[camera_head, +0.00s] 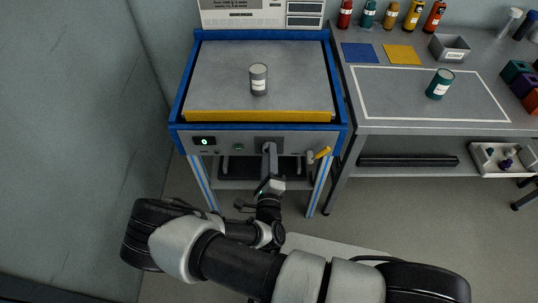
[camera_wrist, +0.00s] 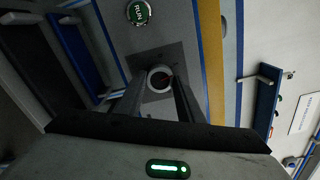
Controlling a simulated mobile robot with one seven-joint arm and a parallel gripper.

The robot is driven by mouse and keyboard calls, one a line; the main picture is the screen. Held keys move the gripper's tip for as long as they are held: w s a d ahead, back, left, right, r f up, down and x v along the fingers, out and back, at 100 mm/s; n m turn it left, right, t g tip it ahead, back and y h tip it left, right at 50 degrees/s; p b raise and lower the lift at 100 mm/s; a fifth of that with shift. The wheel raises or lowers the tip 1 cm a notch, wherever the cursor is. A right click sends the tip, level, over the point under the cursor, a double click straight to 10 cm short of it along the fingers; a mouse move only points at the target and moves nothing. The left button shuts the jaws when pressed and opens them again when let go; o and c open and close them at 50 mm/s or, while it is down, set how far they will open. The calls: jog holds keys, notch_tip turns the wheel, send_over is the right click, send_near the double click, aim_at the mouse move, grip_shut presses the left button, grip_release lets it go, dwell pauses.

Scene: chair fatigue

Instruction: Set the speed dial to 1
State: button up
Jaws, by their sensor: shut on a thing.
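The speed dial (camera_wrist: 160,78) is a round knob with a pale rim and a small red mark on a dark square plate on the machine's front panel. In the wrist view my gripper (camera_wrist: 161,92) points straight at it, with one finger on each side, shut on the dial. In the head view my gripper (camera_head: 269,152) reaches the front panel (camera_head: 225,142) from below and hides most of the dial. The dial's scale numbers cannot be read.
A green RUN button (camera_wrist: 138,13) sits beside the dial. A yellow handle (camera_head: 320,153) sticks out at the panel's right. A grey can (camera_head: 259,79) stands on the machine's top. The workbench (camera_head: 400,125) at right holds several bottles and a teal can (camera_head: 439,84).

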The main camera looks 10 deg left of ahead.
jog(key=shift+d+n, duration=0.1)
jog(key=shift+n, duration=1.2)
jog(key=shift+f, duration=0.1)
jog(key=o, duration=1.1)
jog(key=shift+c, duration=0.2)
jog(key=p+v, duration=0.1)
jog(key=v, duration=1.6)
jog(key=shift+s, duration=0.25)
